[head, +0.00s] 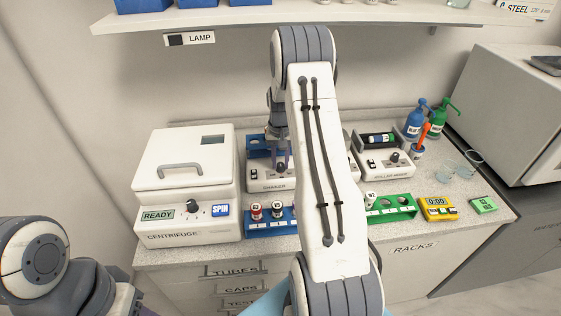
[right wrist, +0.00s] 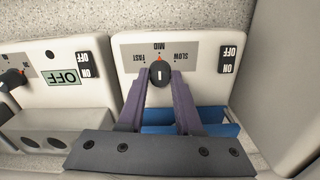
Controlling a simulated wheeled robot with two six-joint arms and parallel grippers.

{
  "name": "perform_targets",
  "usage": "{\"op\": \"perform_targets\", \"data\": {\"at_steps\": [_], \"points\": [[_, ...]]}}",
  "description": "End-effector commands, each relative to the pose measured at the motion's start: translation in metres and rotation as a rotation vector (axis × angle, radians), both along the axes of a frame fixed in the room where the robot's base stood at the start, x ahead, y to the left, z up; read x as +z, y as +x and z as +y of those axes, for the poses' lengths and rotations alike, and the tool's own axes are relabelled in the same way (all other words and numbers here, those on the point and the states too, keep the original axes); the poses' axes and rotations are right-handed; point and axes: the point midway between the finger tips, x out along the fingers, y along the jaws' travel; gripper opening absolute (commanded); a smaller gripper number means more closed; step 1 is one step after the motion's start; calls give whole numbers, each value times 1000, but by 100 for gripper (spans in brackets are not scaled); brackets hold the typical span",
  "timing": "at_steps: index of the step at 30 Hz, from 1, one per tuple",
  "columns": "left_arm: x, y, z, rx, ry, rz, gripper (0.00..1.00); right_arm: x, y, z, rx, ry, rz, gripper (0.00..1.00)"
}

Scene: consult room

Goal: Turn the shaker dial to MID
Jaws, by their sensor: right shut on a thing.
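The shaker (head: 268,187) stands on the counter beside the centrifuge, partly hidden behind my right arm. In the right wrist view its dial (right wrist: 159,72) is a black knob on a grey scale (right wrist: 180,50) marked FAST, MID and SLOW. The knob's white line runs upright in the picture, in line with the MID mark. My right gripper (right wrist: 160,77) is shut on the dial, one purple finger on each side. In the head view this gripper (head: 281,167) reaches down at the shaker's front. My left gripper is out of view; only part of the left arm shows.
A blue rack (head: 262,228) and a green rack (head: 400,213) with tubes lie in front. A shelf (head: 240,17) hangs above.

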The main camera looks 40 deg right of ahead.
Motion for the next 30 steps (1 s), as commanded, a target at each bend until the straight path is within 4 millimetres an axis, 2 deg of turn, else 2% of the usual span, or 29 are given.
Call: {"op": "perform_targets", "data": {"at_steps": [3,4,5,6,17,20,30], "points": [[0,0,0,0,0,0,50,1,0,-1,-1,-1,-2,0],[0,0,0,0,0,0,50,1,0,-1,-1,-1,-2,45],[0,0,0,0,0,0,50,1,0,-1,-1,-1,-2,57],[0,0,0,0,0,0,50,1,0,-1,-1,-1,-1,63],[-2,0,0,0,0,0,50,4,1,-1,-1,-2,-2,63],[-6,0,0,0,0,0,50,14,1,-1,-2,-3,-4,63],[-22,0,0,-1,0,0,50,80,1,-1,-2,-3,-5,63]]}}
